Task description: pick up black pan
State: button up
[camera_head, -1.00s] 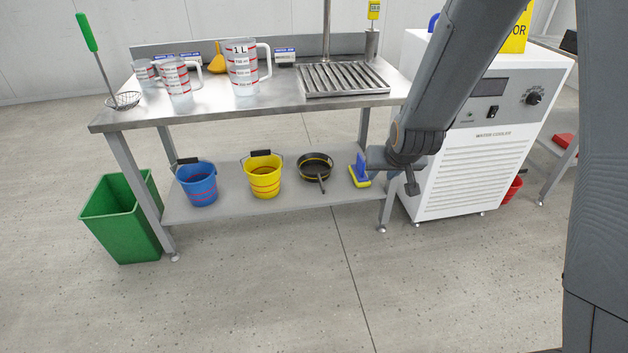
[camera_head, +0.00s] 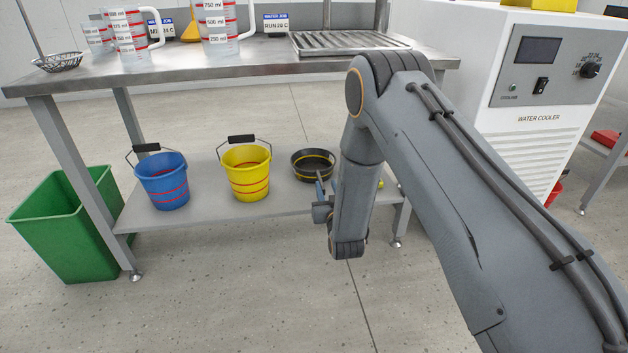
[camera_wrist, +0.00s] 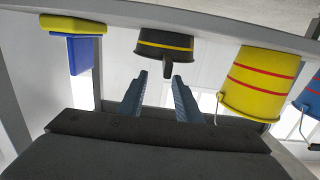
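The black pan (camera_head: 312,166), with a yellow band, sits on the lower shelf (camera_head: 218,208) of the table, right of the yellow bucket. Its handle points toward the shelf's front, partly hidden by my gripper (camera_head: 319,190). In the wrist view, which looks upside down, the pan (camera_wrist: 165,44) is ahead of my gripper (camera_wrist: 160,78). The two blue-grey fingers are spread apart with nothing held between them. The handle's end points into the gap between the fingertips, and the pan body lies beyond them.
The yellow bucket (camera_head: 246,172) and blue bucket (camera_head: 162,181) stand left of the pan. A blue and yellow item (camera_wrist: 73,42) is on the pan's other side, mostly hidden by my arm in the head view. The tabletop (camera_head: 200,68) is above; a table leg (camera_head: 401,220) stands right.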

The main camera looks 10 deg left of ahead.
aim_at(319, 176)
jog(key=shift+w+a+f+t+b, duration=0.15)
jog(key=shift+a+f+t+b, duration=0.1)
jog(key=shift+f, duration=0.3)
jog(key=shift+w+a+f+t+b, duration=0.1)
jog(key=shift+a+f+t+b, duration=0.1)
jog(key=shift+f, duration=0.3)
jog(key=shift+w+a+y, duration=0.15)
jog(key=shift+w+y, duration=0.05)
jog(key=shift+y, duration=0.1)
jog(key=shift+b+x, duration=0.95)
jog(key=shift+x, duration=0.55)
jog(key=shift+b+x, duration=1.4)
jog(key=shift+x, duration=0.75)
jog(key=shift+r, duration=0.1)
grip_shut()
